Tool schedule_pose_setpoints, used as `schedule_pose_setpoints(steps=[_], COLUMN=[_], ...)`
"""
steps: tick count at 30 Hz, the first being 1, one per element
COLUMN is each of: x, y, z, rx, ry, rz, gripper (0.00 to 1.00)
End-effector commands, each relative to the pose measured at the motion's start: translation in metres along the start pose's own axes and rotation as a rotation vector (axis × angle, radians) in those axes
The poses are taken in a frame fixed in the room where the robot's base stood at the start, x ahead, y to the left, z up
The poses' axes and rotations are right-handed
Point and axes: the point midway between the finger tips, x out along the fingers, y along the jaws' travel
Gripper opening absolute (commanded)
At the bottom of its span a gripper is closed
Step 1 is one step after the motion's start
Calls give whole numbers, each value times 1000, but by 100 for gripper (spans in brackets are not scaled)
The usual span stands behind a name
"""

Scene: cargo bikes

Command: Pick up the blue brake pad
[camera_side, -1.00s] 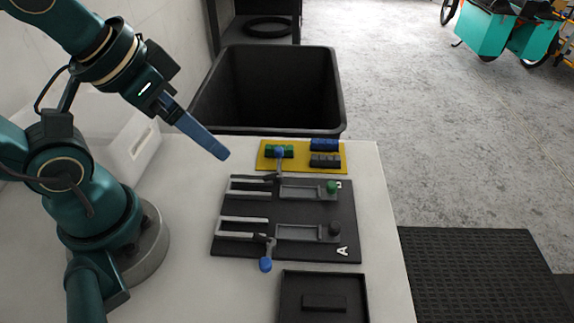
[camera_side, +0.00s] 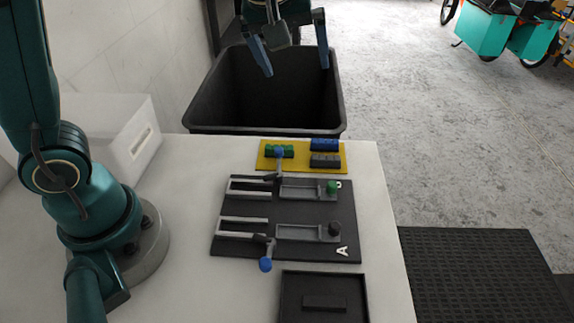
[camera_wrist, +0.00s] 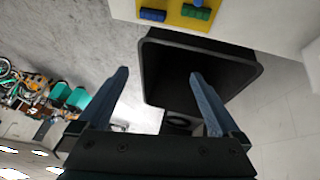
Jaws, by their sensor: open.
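The blue brake pad (camera_side: 324,144) lies on the yellow plate (camera_side: 299,165) at the back right of the white table. It also shows in the wrist view (camera_wrist: 153,15) near the top edge. A dark grey pad (camera_side: 325,160) lies just in front of it, and a green pad (camera_side: 279,151) lies to its left on the same plate. My gripper (camera_side: 296,66) is open and empty, above the black bin and well behind the plate. Its two blue fingers are spread wide in the wrist view (camera_wrist: 160,75).
The black bin (camera_side: 200,112) stands behind the table. A black fixture board (camera_side: 232,246) with blue-handled clamps lies in front of the plate. A black tray (camera_side: 325,282) is at the table's front, and a white box (camera_side: 118,140) stands at the left. A black mat (camera_side: 475,275) covers the floor.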

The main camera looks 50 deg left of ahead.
Motion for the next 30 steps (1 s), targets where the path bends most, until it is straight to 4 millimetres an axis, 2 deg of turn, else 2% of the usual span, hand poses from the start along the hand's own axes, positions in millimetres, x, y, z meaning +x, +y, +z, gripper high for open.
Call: schedule_pose_setpoints(steps=[1, 6, 12, 18, 30], x=[16, 66, 116, 139, 182], y=[10, 34, 44, 38, 29], z=[1, 10, 35, 57, 61], rx=[-12, -36, 21, 62, 65], ry=[-7, -15, -45, -83, -83], rz=[-21, -81, -145, -192, -193], gripper=[100, 100, 100, 100, 100])
